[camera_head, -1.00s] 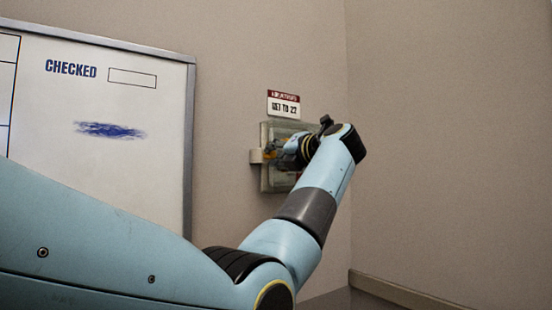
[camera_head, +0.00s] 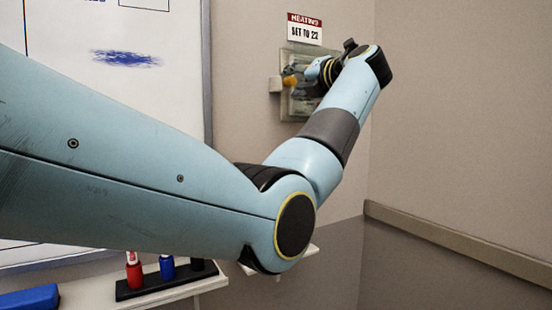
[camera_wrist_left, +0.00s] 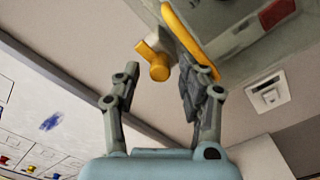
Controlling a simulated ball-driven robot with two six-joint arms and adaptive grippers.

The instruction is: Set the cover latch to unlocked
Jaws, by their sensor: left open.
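A grey wall box with a cover (camera_head: 299,108) hangs below the heating sign. A pale block (camera_head: 275,84) juts from its left side, with yellow beside it. In the left wrist view a yellow knob (camera_wrist_left: 158,67) on a pale block seems to be the latch; its setting is not readable. A yellow bar (camera_wrist_left: 192,40) runs along the near edge of the box (camera_wrist_left: 235,38). My left gripper (camera_wrist_left: 160,80) is open, with the knob in view between its fingertips; I cannot tell whether they touch it. In the head view my left gripper (camera_head: 312,72) and wrist hide much of the box.
The heating sign (camera_head: 304,30) reads "SET TO 22". A whiteboard (camera_head: 160,25) is at left. Below it, a shelf (camera_head: 85,290) holds a marker holder (camera_head: 170,282) and a blue block (camera_head: 28,299). A switch plate (camera_wrist_left: 268,92) shows in the wrist view. The wall right of my arm is bare.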

